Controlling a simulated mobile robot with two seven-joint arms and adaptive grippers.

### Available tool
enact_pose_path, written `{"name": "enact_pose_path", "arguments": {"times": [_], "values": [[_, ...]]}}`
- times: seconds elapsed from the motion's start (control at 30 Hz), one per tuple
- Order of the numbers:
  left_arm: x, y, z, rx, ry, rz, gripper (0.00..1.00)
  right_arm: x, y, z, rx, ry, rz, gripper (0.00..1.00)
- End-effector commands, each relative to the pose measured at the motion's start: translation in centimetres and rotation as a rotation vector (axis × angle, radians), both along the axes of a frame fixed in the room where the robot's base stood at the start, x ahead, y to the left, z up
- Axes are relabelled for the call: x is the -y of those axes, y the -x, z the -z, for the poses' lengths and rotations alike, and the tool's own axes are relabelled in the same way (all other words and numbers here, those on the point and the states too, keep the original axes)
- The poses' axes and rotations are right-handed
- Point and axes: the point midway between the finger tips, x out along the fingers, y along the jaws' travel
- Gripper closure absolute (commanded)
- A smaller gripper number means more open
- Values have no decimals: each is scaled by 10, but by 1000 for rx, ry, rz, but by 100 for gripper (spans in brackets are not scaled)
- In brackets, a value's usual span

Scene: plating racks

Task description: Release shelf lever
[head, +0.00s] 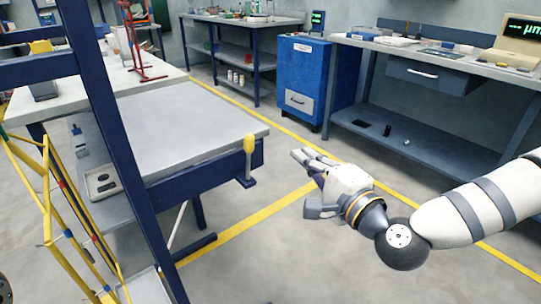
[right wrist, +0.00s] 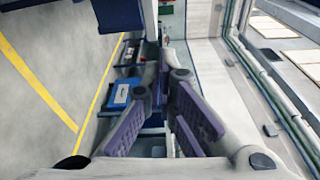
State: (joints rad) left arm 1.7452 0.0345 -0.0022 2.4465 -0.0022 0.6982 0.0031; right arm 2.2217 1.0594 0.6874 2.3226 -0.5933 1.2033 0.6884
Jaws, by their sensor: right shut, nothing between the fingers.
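The shelf lever (head: 249,150) has a yellow grip and stands upright at the near right corner of the grey shelf (head: 190,118) with its dark blue frame, in the head view. My right gripper (head: 303,156) is to the right of the lever and apart from it, its fingers pointing left towards it. It is shut and empty. In the right wrist view my right gripper (right wrist: 167,75) shows its purple finger pads. I cannot make out the lever in that view. My left gripper is not in view.
A dark blue upright (head: 115,150) crosses the left of the head view, beside a yellow frame (head: 45,195). A blue cabinet (head: 305,75) and a workbench (head: 440,65) stand behind. Floor with yellow lines lies open around my right gripper.

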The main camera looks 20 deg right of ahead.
Motion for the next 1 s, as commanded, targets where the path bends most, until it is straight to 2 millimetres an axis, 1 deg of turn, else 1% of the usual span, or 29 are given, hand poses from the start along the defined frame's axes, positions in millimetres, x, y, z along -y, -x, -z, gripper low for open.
{"name": "enact_pose_path", "arguments": {"times": [0.07, 0.43, 0.47, 0.5, 0.6, 0.7, 1.0], "values": [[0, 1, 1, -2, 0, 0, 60, -3, -12, 1, -2, 3, -3, 100], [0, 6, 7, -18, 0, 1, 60, -18, -91, 4, -7, 6, -6, 100], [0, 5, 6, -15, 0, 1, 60, -22, -92, 3, -7, 4, -7, 100], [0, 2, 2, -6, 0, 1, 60, -30, -86, 0, -8, 3, -10, 100], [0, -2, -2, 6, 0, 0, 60, -42, -78, -2, -6, 3, -9, 100], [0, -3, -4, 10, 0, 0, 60, -49, -74, -2, -7, 4, -7, 100], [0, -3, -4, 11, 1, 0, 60, -53, -71, 0, -9, 4, -5, 100]]}}
